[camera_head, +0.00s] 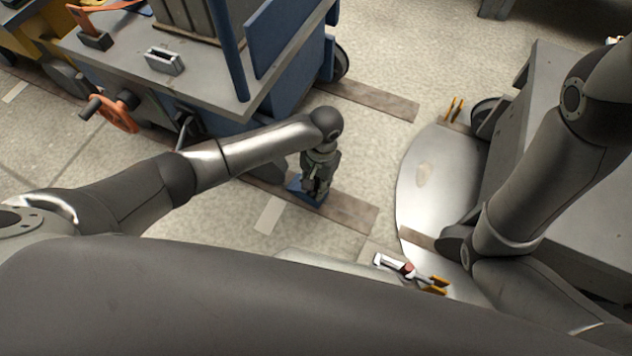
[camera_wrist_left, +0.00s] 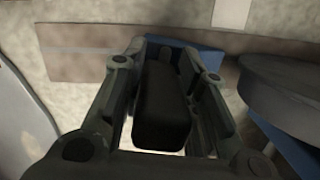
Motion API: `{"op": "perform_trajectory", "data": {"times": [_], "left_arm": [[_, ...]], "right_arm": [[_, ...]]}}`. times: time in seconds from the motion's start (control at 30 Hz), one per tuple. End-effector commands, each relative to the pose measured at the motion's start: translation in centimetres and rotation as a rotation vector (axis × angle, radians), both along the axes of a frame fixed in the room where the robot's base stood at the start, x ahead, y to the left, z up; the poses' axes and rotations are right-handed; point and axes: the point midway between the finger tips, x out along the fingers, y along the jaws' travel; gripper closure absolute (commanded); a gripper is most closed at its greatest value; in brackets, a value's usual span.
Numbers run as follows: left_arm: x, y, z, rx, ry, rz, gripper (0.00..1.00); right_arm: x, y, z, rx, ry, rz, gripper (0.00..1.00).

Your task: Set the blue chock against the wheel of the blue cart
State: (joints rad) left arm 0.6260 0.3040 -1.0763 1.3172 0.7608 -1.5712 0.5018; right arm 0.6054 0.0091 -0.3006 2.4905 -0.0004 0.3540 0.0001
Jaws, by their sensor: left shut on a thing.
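The blue chock (camera_head: 297,184) lies low at the floor strip beside the blue cart (camera_head: 285,40). My left gripper (camera_head: 311,192) points down over it and is shut on it. The left wrist view shows the chock's blue body (camera_wrist_left: 207,62) beyond the fingers (camera_wrist_left: 165,75), with a dark block between them. A grey round wheel (camera_wrist_left: 290,85) stands just right of the chock there, with a narrow gap in the picture. I cannot tell whether they touch lower down. My right gripper is not in view.
Another cart wheel (camera_head: 341,62) shows at the cart's far end. An orange handwheel (camera_head: 117,113) sticks out from the cart's side. A grey table-like block (camera_head: 560,135) stands at right. Bare floor (camera_head: 365,155) lies right of the chock.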

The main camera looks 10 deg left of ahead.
Motion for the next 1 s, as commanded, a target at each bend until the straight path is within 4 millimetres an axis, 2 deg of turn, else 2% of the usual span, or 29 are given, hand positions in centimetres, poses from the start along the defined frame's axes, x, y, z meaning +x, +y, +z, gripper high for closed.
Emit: {"op": "perform_trajectory", "data": {"times": [0.3, 0.33, 0.5, 0.83, 1.0], "left_arm": [[0.1, 0.0, -0.6, -0.001, -0.001, 0.000, 1.00], [0.1, 0.0, -0.5, -0.002, -0.002, 0.000, 0.68], [0.0, 0.0, -0.5, -0.001, -0.001, 0.001, 0.47], [0.0, 0.0, -0.5, 0.000, 0.001, 0.001, 0.47], [0.4, -0.1, 1.3, -0.002, -0.003, 0.000, 0.47]], "right_arm": [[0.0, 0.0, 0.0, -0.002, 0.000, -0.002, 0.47], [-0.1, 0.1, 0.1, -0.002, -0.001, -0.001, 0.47], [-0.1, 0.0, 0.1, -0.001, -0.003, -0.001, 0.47], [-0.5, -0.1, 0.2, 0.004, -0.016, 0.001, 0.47], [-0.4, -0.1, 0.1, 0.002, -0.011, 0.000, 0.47]]}}
